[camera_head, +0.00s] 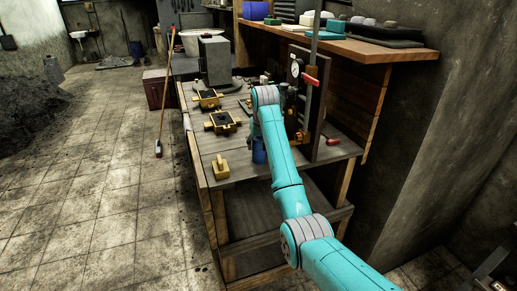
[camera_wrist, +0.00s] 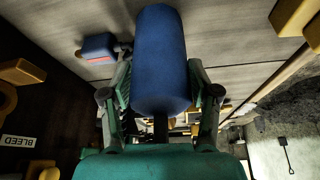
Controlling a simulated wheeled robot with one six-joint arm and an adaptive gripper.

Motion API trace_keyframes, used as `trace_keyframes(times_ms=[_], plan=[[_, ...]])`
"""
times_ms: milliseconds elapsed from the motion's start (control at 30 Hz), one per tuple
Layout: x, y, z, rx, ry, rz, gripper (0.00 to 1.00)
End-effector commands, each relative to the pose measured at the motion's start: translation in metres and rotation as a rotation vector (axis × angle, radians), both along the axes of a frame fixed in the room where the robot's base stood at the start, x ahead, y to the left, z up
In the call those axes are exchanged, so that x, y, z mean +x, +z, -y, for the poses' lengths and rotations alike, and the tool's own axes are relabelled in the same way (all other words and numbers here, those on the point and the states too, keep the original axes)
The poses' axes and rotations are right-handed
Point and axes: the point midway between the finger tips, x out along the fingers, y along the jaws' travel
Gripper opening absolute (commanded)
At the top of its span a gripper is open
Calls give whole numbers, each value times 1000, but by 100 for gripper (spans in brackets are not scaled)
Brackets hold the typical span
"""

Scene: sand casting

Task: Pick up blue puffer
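In the wrist view a blue cylinder, which looks like the blue puffer (camera_wrist: 161,58), fills the upper middle. My gripper (camera_wrist: 161,82) has one finger on each side of it. Both fingers lean in close to its sides, and its near end hides the inner faces, so I cannot tell whether they press on it. A dark thin part shows below the cylinder. In the head view a small blue piece, likely the same puffer (camera_head: 259,153), shows beside my arm near the bench's front. My arm hides the gripper there.
A smaller blue item (camera_wrist: 98,46) with a red mark lies beside it. Yellow moulding boxes (camera_head: 222,121) and a yellow block (camera_head: 221,167) sit on the wooden bench (camera_head: 243,165). An upright board with a gauge (camera_head: 294,69) stands close right of my arm, under a shelf (camera_head: 345,46).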

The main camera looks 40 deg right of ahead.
Motion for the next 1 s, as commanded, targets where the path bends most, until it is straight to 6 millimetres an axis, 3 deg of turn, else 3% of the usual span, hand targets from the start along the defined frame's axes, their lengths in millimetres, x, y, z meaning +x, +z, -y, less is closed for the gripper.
trace_keyframes(times_ms=[33, 167, 467, 1000], plan=[[0, 0, 0, 0, 0, 0, 40], [0, 0, 0, 0, 0, 0, 8], [1, 6, 0, -1, 0, 3, 8], [0, 92, 0, -1, 0, 2, 8]])
